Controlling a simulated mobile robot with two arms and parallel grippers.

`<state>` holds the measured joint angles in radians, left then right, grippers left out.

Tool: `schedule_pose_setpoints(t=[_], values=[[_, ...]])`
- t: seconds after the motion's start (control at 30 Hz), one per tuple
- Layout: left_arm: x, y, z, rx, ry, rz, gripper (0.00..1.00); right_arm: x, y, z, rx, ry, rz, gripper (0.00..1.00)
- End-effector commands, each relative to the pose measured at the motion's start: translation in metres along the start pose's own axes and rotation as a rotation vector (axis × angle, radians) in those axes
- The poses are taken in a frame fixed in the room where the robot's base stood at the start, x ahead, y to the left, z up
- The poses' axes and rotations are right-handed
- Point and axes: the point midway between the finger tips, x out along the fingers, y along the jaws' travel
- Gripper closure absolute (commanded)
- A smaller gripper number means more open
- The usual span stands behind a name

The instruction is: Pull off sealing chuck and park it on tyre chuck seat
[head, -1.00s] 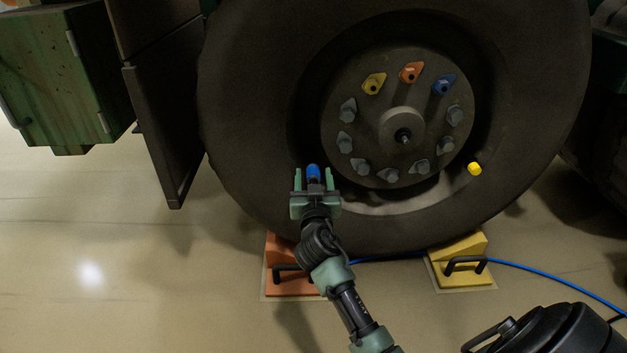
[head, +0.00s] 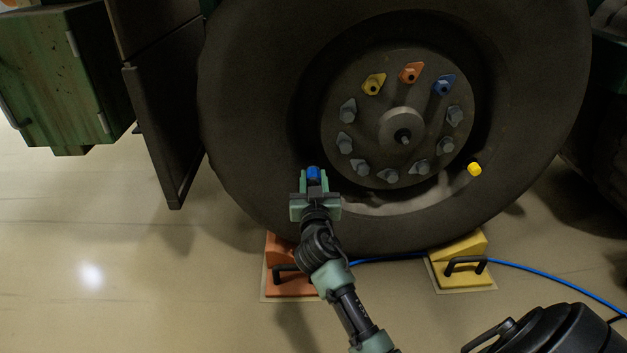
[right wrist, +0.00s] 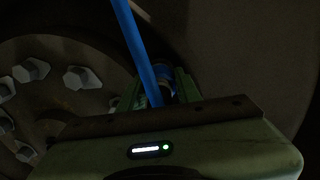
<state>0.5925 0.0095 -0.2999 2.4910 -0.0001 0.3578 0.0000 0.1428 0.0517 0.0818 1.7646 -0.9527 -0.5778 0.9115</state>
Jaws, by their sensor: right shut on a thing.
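The sealing chuck (head: 313,173) shows as a small blue piece between the fingers of my right gripper (head: 313,181), low on the left of the big wheel. My right gripper is shut on it. In the right wrist view the chuck (right wrist: 164,72) sits between the green fingers (right wrist: 160,90), partly behind a blue hose. Whether the chuck is still on a valve cannot be told; the gripper hides its near side. I cannot identify the tyre chuck seat in these frames. My left gripper is not in view.
The dark tyre (head: 245,120) fills the middle, with grey nuts and yellow, orange and blue pointers on its hub (head: 385,125). A yellow cap (head: 474,169) shows at its right. Orange (head: 285,285) and yellow (head: 460,270) chocks stand below. A blue hose (head: 540,272) runs along the floor.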

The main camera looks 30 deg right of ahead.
Motion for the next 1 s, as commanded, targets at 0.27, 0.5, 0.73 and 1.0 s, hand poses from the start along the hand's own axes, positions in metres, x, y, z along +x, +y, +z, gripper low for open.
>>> schedule_pose_setpoints(t=[0.27, 0.5, 0.73, 1.0], values=[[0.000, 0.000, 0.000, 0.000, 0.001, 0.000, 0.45, -0.001, 0.000, -0.001, 0.000, 0.002, 0.000, 1.00], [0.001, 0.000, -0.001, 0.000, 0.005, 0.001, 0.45, -0.006, -0.001, -0.001, 0.001, 0.002, -0.001, 1.00], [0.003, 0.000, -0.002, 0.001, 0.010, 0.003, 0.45, -0.018, -0.001, -0.001, 0.001, 0.002, -0.001, 1.00], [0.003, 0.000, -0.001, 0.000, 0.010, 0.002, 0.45, -0.025, 0.000, -0.001, 0.000, 0.003, 0.000, 1.00]])
